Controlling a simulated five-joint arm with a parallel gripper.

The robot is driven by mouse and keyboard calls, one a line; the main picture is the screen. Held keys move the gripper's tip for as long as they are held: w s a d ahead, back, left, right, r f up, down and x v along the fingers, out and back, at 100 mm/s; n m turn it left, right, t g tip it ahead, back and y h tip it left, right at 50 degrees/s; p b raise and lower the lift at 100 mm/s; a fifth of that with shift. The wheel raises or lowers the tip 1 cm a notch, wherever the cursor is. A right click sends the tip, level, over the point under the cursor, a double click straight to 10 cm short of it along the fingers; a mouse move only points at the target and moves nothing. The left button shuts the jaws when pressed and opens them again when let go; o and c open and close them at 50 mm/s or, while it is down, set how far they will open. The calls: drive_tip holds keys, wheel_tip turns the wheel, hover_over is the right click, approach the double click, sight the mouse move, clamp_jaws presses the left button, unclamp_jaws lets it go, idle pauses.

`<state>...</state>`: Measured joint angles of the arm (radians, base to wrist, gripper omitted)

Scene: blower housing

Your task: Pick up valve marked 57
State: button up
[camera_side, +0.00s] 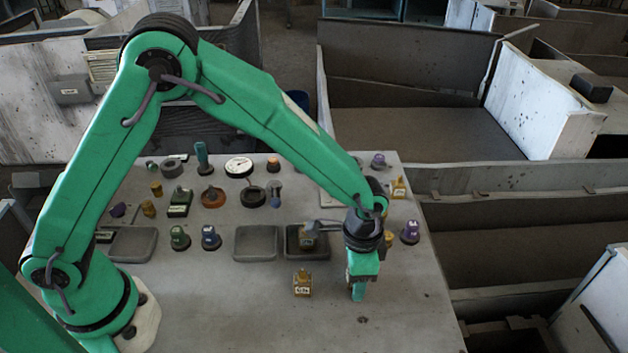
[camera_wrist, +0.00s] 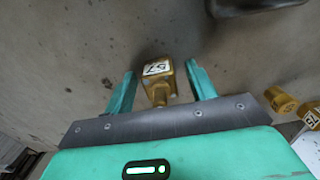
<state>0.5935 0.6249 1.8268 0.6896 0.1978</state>
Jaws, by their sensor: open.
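The valve marked 57 (camera_wrist: 157,72) is a gold, blocky part with a white label and a narrow stem, seen between my fingers in the wrist view. It appears to be the gold valve (camera_side: 303,284) standing on the table in the side view, where its label is too small to read surely. My gripper (camera_side: 358,288) is open and empty, low over the table to the right of that valve, with a gap between them. In the wrist view my gripper (camera_wrist: 161,70) has one finger on each side of the valve in the picture.
A gold part (camera_side: 389,239) and a purple one (camera_side: 410,232) stand behind my gripper. Several other parts and a gauge (camera_side: 239,166) fill the back. The table's front is mostly clear.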

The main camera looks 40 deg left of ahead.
idle(0.3)
clamp_jaws()
drive_tip(key=shift+r, duration=0.15)
drive_tip(key=shift+r, duration=0.45)
wheel_tip(320, 180, up, 3)
drive_tip(key=shift+r, duration=0.2)
drive_tip(key=s+d+r, duration=0.5)
drive_tip(key=s+r, duration=0.1)
drive_tip(key=s, duration=0.4)
drive_tip(key=shift+s+r, duration=0.25)
